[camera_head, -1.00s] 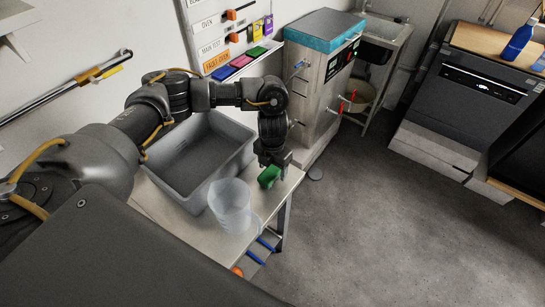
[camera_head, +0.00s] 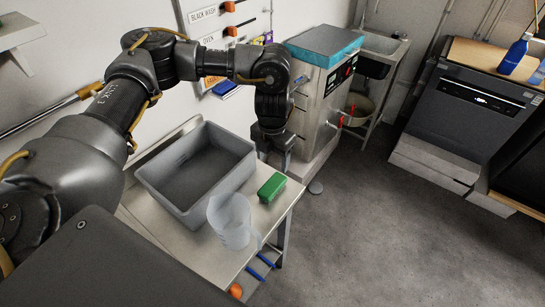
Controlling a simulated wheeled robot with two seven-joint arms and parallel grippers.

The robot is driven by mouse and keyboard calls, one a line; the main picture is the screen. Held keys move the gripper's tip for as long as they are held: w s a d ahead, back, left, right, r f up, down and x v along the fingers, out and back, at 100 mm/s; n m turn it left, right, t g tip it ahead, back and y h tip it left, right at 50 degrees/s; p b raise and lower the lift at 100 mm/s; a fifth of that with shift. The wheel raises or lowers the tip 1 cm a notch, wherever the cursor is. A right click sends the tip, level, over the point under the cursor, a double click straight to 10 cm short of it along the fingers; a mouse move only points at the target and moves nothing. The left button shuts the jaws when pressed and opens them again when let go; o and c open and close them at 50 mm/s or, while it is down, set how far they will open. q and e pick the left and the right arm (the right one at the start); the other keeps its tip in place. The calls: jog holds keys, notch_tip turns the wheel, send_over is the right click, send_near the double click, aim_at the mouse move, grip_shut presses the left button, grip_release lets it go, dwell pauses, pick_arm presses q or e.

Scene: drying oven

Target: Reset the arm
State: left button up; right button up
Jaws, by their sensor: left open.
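My left arm comes in from the left and reaches over the bench. My left gripper (camera_head: 284,160) points down above the bench's far right corner and is open and empty. A green block (camera_head: 272,187) lies on the bench just below and in front of the gripper, apart from it. My right gripper is not in view.
A grey tub (camera_head: 160,200) and a clear jug (camera_head: 231,222) stand on the metal bench (camera_head: 185,240). A steel oven (camera_head: 318,105) with a teal top stands behind the gripper. The grey floor (camera_head: 390,235) at right is clear.

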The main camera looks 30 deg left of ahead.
aim_at(273, 184)
pick_arm(q)
jog(key=shift+f, duration=0.1)
notch_tip(273, 184, down, 11)
jog(key=shift+r, duration=0.2)
jog(key=shift+f, duration=0.8)
jog(key=shift+r, duration=0.15)
